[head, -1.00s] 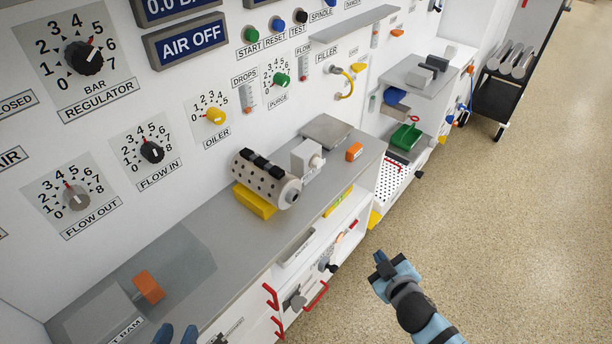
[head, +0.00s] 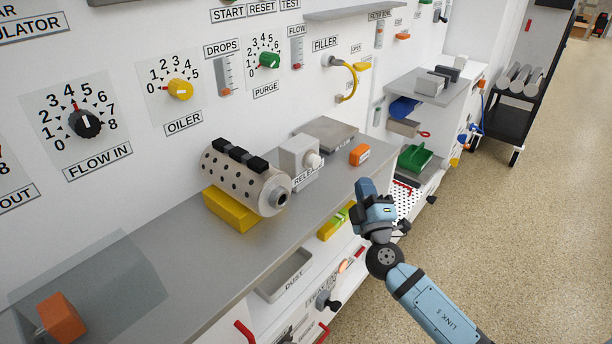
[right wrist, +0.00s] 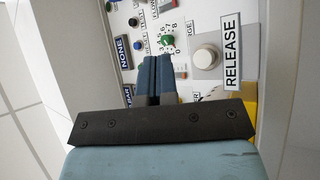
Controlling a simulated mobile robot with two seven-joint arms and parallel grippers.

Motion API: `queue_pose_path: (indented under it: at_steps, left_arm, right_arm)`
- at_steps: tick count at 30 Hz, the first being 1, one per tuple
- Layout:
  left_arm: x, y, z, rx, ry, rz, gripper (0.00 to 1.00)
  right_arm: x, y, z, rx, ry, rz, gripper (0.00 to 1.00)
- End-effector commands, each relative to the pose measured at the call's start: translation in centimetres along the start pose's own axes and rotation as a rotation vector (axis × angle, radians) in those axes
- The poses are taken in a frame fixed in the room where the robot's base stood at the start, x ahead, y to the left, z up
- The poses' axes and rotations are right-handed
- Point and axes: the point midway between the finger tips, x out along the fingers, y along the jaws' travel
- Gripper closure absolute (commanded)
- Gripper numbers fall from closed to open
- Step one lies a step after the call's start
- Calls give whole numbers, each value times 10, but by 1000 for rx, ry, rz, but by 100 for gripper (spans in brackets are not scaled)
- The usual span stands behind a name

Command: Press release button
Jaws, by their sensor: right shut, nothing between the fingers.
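The release button is a round pale knob (head: 313,160) on the front of a small grey-white box (head: 296,152) on the grey bench. In the right wrist view the knob (right wrist: 206,57) sits right of my fingers, beside its RELEASE label (right wrist: 232,50). In the head view the label is partly visible below the knob. My right gripper (head: 364,188) is shut and empty. It is in front of the bench edge, to the right of the knob and apart from it. Its closed fingers also show in the right wrist view (right wrist: 155,66). My left gripper is not in view.
A perforated metal cylinder (head: 240,182) on a yellow block (head: 230,209) stands left of the box. An orange block (head: 359,155) and a grey plate (head: 325,133) lie near it. Red hooks (head: 244,331) stick out below the bench. Open floor lies right.

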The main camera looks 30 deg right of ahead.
Motion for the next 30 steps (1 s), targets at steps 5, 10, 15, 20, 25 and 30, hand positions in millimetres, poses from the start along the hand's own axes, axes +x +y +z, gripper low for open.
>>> queue_pose_path:
  at_steps: [5, 10, 15, 20, 25, 30]
  left_arm:
    - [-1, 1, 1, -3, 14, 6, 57]
    - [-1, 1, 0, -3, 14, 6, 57]
    - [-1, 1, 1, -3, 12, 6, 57]
    - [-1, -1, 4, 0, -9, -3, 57]
    - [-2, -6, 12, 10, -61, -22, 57]
    - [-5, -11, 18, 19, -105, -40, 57]
  right_arm:
    - [2, 1, 1, -19, 9, 28, 100]
    - [2, 2, 1, -19, 9, 28, 100]
    - [3, 1, 0, -19, 9, 27, 100]
    - [10, -3, -4, -17, 8, 26, 100]
    - [26, -12, -16, -18, 9, 27, 100]
    - [43, -26, -28, -17, 8, 27, 100]
